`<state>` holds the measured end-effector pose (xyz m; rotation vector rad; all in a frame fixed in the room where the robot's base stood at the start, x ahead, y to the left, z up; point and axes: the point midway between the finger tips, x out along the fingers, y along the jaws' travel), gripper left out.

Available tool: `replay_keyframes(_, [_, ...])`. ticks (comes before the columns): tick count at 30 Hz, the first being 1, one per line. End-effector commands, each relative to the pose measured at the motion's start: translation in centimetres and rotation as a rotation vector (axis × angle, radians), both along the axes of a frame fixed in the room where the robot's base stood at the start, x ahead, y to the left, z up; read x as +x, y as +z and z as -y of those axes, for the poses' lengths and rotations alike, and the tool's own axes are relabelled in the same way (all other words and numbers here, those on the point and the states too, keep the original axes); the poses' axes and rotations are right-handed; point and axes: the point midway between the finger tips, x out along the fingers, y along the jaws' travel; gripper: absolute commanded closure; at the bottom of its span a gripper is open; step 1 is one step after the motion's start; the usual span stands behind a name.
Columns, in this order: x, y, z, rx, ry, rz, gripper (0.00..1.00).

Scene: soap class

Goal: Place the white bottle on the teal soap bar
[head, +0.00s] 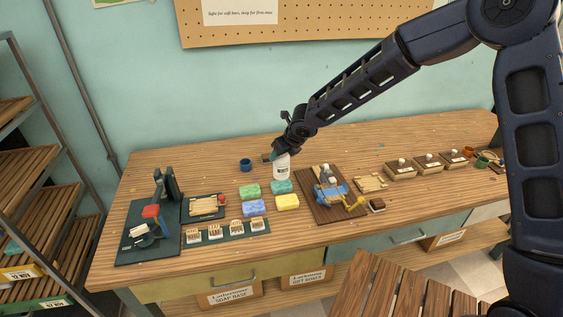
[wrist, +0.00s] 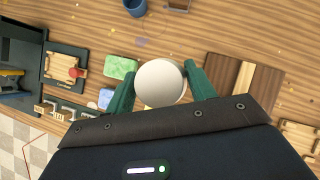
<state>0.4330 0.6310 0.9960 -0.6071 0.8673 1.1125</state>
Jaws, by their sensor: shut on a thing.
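The white bottle (head: 281,168) is upright in the head view, behind the soap bars. My gripper (head: 278,157) is shut on its upper part. In the wrist view the bottle's round white top (wrist: 160,83) sits between the two green fingers of my gripper (wrist: 161,88). The teal soap bar (head: 281,187) lies on the table just in front of the bottle's base in the head view. I cannot tell whether the bottle touches the bar or the table. The teal bar is hidden in the wrist view.
Beside the teal bar lie a green bar (head: 250,190), a blue bar (head: 253,208) and a yellow bar (head: 287,202). A dark blue cup (head: 246,165) stands behind them. A brown board (head: 318,207) with tools is to the right. The table's back strip is mostly clear.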

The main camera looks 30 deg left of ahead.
Motion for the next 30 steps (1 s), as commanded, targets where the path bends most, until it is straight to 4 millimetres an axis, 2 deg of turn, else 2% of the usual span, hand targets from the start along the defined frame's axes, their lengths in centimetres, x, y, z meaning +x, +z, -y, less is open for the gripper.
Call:
replay_keyframes(12, [-0.1, -3.6, 0.0, -0.003, 0.001, 0.001, 0.75])
replay_keyframes(27, [0.0, -4.2, 0.0, -0.001, 0.000, 0.001, 0.75])
replay_keyframes(28, [0.0, -4.1, 0.1, -0.001, -0.001, 0.000, 0.40])
replay_keyframes(30, [0.0, -4.1, 0.0, -0.001, -0.001, 0.000, 0.26])
